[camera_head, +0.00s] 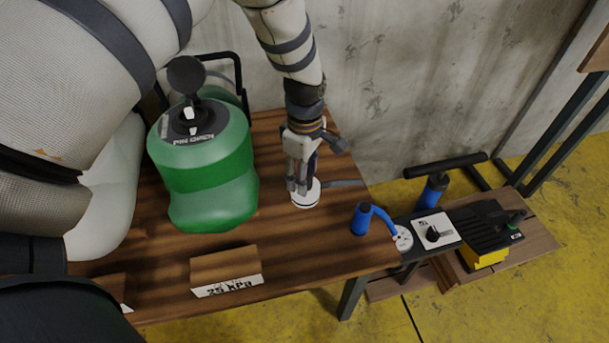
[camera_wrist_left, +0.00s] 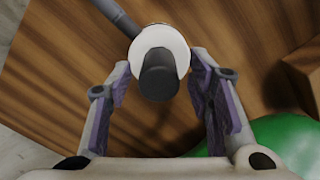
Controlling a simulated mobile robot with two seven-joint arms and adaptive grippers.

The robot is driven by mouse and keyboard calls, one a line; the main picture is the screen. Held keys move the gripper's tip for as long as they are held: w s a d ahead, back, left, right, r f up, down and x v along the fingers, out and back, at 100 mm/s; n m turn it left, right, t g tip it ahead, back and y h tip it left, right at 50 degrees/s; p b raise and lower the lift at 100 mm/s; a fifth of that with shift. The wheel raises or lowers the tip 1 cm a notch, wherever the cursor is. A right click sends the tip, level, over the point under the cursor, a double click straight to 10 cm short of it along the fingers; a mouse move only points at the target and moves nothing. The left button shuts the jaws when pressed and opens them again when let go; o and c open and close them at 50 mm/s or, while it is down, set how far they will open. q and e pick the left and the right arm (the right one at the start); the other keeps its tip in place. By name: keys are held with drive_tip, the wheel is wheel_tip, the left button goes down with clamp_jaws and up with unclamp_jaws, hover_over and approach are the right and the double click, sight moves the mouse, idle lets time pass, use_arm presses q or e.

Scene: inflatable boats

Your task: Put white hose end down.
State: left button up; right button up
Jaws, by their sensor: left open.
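The white hose end (camera_head: 306,194) is a round white piece with a dark hose, at the right part of the wooden table. In the left wrist view the white hose end (camera_wrist_left: 178,40) shows a white ring around a dark round stub, with the grey hose (camera_wrist_left: 118,16) running off to the upper left. My left gripper (camera_head: 297,188) is right above it, pointing down. In the left wrist view the left gripper (camera_wrist_left: 160,100) has its fingers spread apart on either side of the dark stub, with gaps on both sides. My right gripper is not seen.
A wooden block labelled 25 KPA (camera_head: 226,270) sits near the table's front (camera_head: 330,255). A blue hose end (camera_head: 362,218) stands at the right edge. A pump (camera_head: 437,232) is on a lower bench.

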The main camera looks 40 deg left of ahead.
use_arm(q)
wheel_tip(320, 180, up, 11)
drive_tip(key=p, duration=0.1)
drive_tip(key=shift+s, duration=0.1)
idle(0.7)
